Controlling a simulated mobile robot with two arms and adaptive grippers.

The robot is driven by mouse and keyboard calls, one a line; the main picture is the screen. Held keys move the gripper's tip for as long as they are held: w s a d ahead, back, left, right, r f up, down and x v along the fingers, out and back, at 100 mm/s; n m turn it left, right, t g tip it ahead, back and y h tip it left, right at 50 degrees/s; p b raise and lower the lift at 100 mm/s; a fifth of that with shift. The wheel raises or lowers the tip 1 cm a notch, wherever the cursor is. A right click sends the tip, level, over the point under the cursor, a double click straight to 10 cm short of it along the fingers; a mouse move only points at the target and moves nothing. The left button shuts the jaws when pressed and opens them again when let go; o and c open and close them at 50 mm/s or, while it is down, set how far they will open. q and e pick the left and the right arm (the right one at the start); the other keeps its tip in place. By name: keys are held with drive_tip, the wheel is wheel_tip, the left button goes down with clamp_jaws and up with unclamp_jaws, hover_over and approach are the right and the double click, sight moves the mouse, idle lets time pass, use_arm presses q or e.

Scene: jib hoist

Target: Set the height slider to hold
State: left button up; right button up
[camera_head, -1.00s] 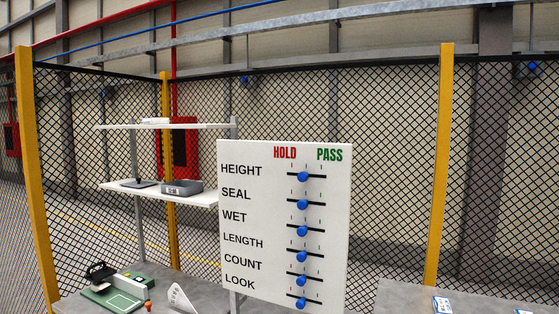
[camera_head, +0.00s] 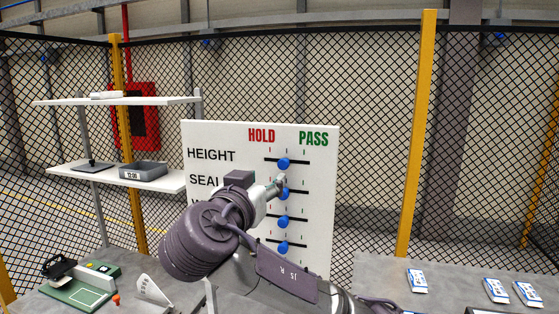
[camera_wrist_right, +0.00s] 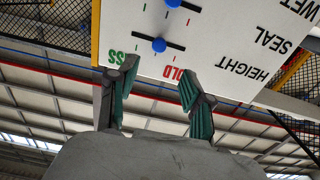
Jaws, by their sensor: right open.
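The white board (camera_head: 215,135) carries rows of blue slider knobs under a red HOLD and a green PASS heading. The height knob (camera_head: 283,163) is on the top track, near the middle, between the HOLD and PASS ends. My right gripper (camera_head: 279,184) is in front of the board, just below the height knob in the picture, and hides part of the lower rows. In the wrist view the board appears upside down. There the open, empty fingers (camera_wrist_right: 157,76) are spread, with the height knob (camera_wrist_right: 158,44) ahead between them, apart from both. My left gripper is not in view.
The seal knob (camera_head: 283,194) is close below, with more knobs under it. A shelf (camera_head: 120,175) with a grey bin (camera_head: 143,171) stands at left. Tables with a green device (camera_head: 75,292) and several white-blue cards (camera_head: 417,281) flank the board. Mesh fence stands behind.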

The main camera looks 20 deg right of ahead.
sight(282, 165)
drive_tip(key=p+x, duration=0.4)
drive_tip(key=x, duration=0.6)
drive_tip(key=shift+d+r+p, duration=0.15)
drive_tip(key=shift+r+p, duration=0.05)
drive_tip(key=shift+p, duration=0.15)
drive_tip(key=shift+w+d+f, duration=0.15)
drive_tip(key=shift+w+d, duration=0.2)
clamp_jaws()
